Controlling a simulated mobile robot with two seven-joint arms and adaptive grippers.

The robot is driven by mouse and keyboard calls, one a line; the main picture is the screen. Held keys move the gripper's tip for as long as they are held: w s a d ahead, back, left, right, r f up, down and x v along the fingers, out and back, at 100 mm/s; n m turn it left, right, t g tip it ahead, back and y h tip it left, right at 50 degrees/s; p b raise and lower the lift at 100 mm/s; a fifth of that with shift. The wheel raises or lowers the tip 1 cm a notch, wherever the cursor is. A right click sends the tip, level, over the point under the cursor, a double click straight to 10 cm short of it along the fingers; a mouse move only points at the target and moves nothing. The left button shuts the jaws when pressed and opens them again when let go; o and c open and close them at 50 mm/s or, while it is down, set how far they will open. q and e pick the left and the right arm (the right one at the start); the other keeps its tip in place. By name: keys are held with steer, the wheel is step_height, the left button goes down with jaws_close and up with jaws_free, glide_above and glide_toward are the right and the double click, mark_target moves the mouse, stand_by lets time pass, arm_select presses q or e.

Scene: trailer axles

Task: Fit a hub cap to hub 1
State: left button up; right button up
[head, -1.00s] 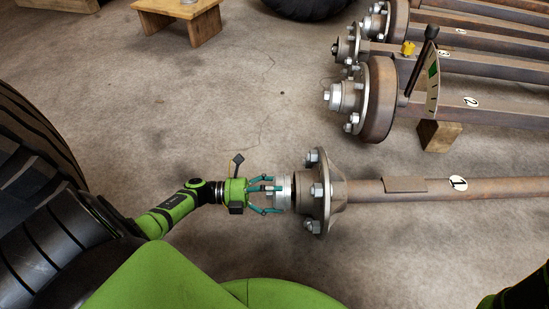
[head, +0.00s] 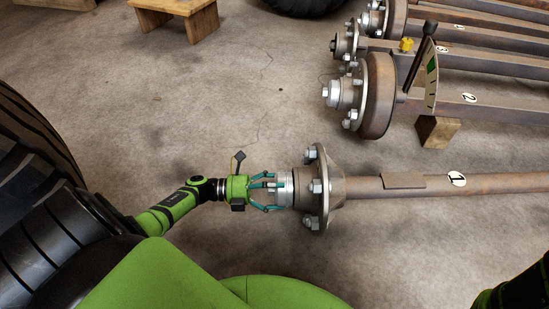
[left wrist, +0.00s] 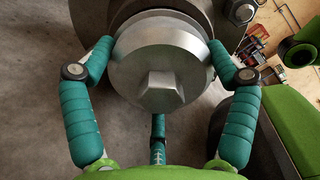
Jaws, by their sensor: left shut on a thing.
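Hub 1 (head: 328,188) is a rusty flange with several bright studs, on the left end of the axle (head: 425,186) marked 1. My left gripper (head: 278,189) is shut on a silver hub cap (head: 286,181) at the outer face of hub 1. In the left wrist view, the teal fingers (left wrist: 157,75) grip the round cap (left wrist: 157,62) by its sides, and its square boss faces the camera. The cap is in line with the hub and right up to it; I cannot tell how deep it sits. My right gripper is out of view.
A wooden stool (head: 175,12) stands at the back. Large tyres (head: 30,135) are at the left. The middle floor is clear.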

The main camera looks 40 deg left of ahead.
arm_select(q)
steer(key=shift+w+d, duration=0.25)
steer(key=shift+d, duration=0.05)
steer(key=o, duration=1.1)
steer(key=shift+c, duration=0.2)
steer(key=shift+s+a, duration=0.25)
steer(key=shift+a, duration=0.05)
steer(key=v, duration=0.6)
steer(key=shift+s+a, duration=0.2)
steer(key=shift+a, duration=0.15)
